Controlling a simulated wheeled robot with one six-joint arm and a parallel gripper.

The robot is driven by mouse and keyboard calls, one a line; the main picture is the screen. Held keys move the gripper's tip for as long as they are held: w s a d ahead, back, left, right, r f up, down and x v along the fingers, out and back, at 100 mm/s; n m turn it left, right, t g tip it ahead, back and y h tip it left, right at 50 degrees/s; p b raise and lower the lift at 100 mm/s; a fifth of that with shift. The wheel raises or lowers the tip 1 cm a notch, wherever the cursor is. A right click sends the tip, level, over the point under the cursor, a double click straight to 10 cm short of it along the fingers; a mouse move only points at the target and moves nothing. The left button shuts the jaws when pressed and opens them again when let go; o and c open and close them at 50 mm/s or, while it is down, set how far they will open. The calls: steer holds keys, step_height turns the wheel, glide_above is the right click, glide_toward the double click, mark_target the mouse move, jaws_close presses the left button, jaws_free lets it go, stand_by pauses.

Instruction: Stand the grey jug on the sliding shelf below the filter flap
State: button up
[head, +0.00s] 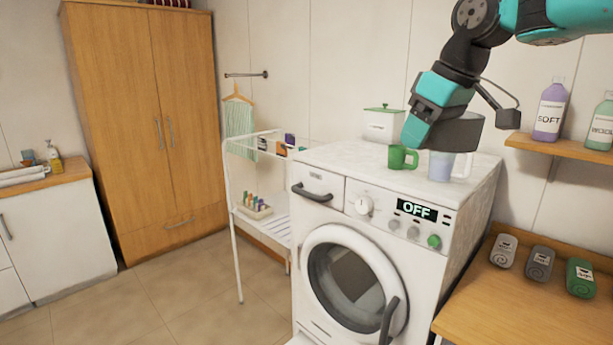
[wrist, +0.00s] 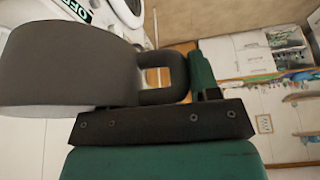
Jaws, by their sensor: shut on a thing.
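The grey jug (head: 460,134) is held by my gripper (head: 428,122) above the right part of the washing machine top, looking roughly upright. In the wrist view the jug (wrist: 68,65) fills the upper left, with its loop handle at my gripper (wrist: 180,80). One green finger shows beside the handle; the other finger is hidden. The washing machine (head: 318,225) has its round door shut. The filter flap and sliding shelf cannot be made out clearly; only a white edge (head: 298,341) shows low at the front.
A green mug (head: 398,158) and a pale cup (head: 440,167) stand on the machine top under the jug, near a lidded white box (head: 380,124). A drying rack (head: 236,225) stands to the left. Floor at left is clear.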

steer(key=w+d+f+m+h+b, duration=0.1)
steer(key=w+f+m+b, duration=0.15)
steer(key=f, duration=1.15)
steer(key=w+d+f+m+h+b, duration=0.1)
steer(key=d+f+m, duration=0.15)
steer(key=f, duration=1.05)
steer(key=s+d+f+m, duration=0.1)
steer(key=s+f, duration=0.3)
steer(key=f, duration=0.4)
steer(key=s+d+f+m+b, duration=0.1)
steer(key=s+d+f, duration=0.2)
steer(key=s+f, duration=0.2)
steer(key=s+d+f+m+t+h+b, duration=0.1)
steer(key=s+d+f, duration=0.2)
steer(key=f, duration=0.7)
steer(key=shift+s+f, duration=0.4)
steer(key=shift+s, duration=0.55)
